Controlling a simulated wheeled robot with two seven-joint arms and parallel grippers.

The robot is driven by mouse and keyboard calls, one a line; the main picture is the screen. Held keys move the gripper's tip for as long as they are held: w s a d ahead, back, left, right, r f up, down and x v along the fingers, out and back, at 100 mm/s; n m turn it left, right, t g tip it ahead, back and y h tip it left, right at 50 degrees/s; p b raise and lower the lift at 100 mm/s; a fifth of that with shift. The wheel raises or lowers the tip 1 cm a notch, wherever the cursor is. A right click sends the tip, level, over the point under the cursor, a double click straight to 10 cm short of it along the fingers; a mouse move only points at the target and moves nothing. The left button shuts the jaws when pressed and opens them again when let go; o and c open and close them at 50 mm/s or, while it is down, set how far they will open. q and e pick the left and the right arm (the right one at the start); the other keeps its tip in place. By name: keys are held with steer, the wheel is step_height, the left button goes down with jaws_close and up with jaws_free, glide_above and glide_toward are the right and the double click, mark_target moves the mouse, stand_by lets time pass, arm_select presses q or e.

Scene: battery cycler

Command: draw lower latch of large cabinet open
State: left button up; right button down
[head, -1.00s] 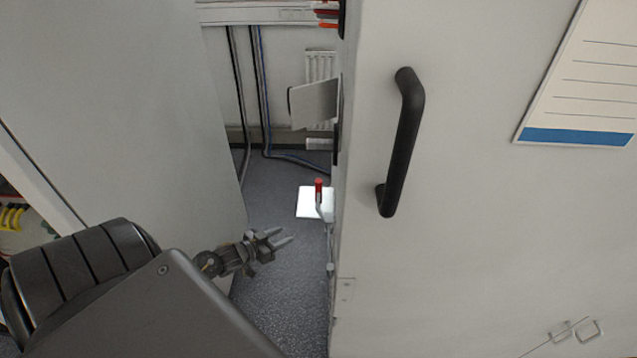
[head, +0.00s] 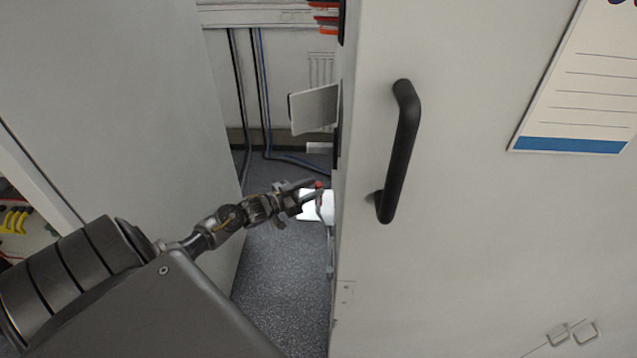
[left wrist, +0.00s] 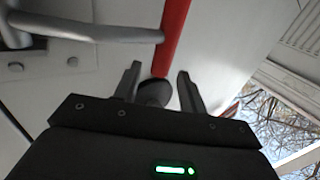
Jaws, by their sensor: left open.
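The large cabinet (head: 480,230) fills the right of the head view, with a black handle (head: 401,150) on its front. The lower latch (head: 319,185) shows as a small red-tipped lever at the cabinet's left edge. In the left wrist view the latch's red grip (left wrist: 172,40) runs down toward the fingers, with a grey metal rod (left wrist: 95,30) beside it. My left gripper (head: 309,189) is open, its fingertips around or just beside the red tip. In the left wrist view the fingers (left wrist: 160,82) stand on either side of the grip's lower end. My right gripper is out of view.
A pale panel (head: 110,80) stands on the left, leaving a narrow gap above the grey floor (head: 280,290). A small grey plate (head: 314,108) juts from the cabinet side above the latch. Cables (head: 262,100) run down the back wall.

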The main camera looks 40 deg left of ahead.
mark_target(319, 185)
arm_select(q)
steer(key=shift+x, duration=1.55)
jaws_close()
